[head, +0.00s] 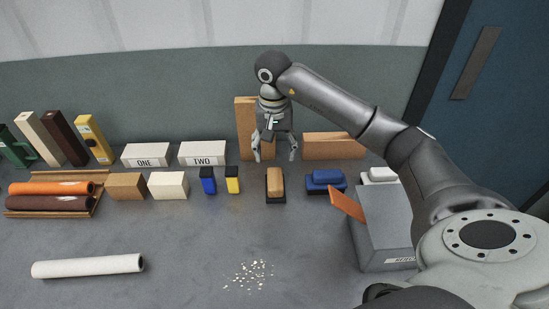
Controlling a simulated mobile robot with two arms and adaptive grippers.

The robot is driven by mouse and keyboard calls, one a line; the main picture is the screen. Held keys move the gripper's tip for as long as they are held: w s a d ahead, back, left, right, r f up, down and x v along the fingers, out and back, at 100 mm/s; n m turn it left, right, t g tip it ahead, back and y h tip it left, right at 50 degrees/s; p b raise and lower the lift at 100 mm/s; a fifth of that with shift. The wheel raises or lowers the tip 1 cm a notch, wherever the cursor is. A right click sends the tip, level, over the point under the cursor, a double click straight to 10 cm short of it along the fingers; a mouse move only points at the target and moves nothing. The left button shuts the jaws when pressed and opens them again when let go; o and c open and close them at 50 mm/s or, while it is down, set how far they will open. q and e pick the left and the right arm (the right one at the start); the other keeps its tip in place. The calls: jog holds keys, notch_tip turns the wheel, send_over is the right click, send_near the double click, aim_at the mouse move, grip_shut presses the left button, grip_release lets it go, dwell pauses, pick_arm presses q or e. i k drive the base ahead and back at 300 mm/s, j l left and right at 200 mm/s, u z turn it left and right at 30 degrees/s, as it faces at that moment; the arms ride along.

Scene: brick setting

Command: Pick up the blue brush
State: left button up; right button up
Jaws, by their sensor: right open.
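The blue brush (325,178) lies on the grey table with its dark bristle side down, right of the middle. My right gripper (275,157) points down with its fingers spread and nothing between them. It is to the left of the blue brush and appears above and behind a brush with a wooden top (275,179). The blue brush is apart from the fingers. My left gripper does not show.
A white-topped brush (379,174) and a grey box (383,232) with a raised orange flap (347,204) are right of the blue brush. Wooden blocks (333,146) stand behind. Crumbs (249,275) lie in front. The table's front middle is otherwise clear.

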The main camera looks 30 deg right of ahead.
aim_at(317, 183)
jog(key=k+j, duration=1.15)
jog(key=k, duration=0.15)
